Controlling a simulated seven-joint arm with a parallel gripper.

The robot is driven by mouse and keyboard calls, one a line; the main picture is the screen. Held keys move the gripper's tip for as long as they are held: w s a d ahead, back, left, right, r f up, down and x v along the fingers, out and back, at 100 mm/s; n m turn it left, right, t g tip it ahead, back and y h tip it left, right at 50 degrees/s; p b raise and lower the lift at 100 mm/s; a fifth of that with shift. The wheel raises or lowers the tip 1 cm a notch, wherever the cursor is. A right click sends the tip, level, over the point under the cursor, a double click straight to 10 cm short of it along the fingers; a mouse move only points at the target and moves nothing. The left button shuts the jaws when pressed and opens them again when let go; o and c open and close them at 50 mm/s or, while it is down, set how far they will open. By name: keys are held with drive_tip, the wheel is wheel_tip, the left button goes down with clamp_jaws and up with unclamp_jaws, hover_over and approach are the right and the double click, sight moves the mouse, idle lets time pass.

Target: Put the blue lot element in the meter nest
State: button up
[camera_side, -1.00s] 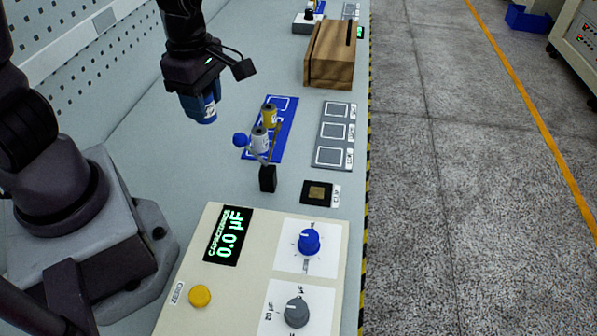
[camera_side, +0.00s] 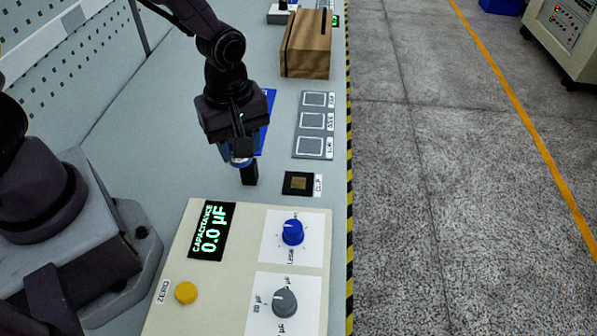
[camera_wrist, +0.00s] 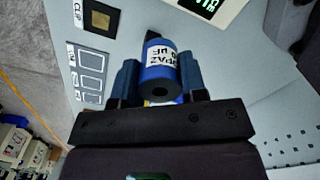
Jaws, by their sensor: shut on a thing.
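My gripper (camera_side: 238,150) is shut on the blue lot element, a blue cylinder with a white label. The element (camera_wrist: 160,80) sits between the two fingers in the wrist view, its round end with a dark hole facing the camera. In the side view the arm hides most of it. The gripper is in front of or above a small black post (camera_side: 249,174). A black square with a gold pad (camera_side: 299,183), labelled like "CLIP", lies to the right; I cannot tell if this is the nest. The meter (camera_side: 180,240) reads 0.0 µF.
A grey plate with three outlined squares (camera_side: 300,125) lies beyond the gold pad. A blue mat (camera_side: 268,105) is mostly hidden behind my gripper. A wooden block (camera_side: 307,50) stands farther back. Knobs and a yellow button (camera_side: 186,292) are on the meter.

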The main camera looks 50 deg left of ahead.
drive_tip(key=w+d+f, duration=0.1)
drive_tip(key=w+f, duration=0.3)
drive_tip(key=w, duration=0.3)
hover_over(299, 183)
wheel_tip(299, 183, down, 4)
drive_tip(key=shift+s+a+f, duration=0.1)
drive_tip(key=shift+s+f, duration=0.05)
drive_tip(key=shift+f, duration=1.65)
drive_tip(key=shift+f, duration=0.2)
drive_tip(key=o, duration=1)
drive_tip(key=shift+r, duration=0.1)
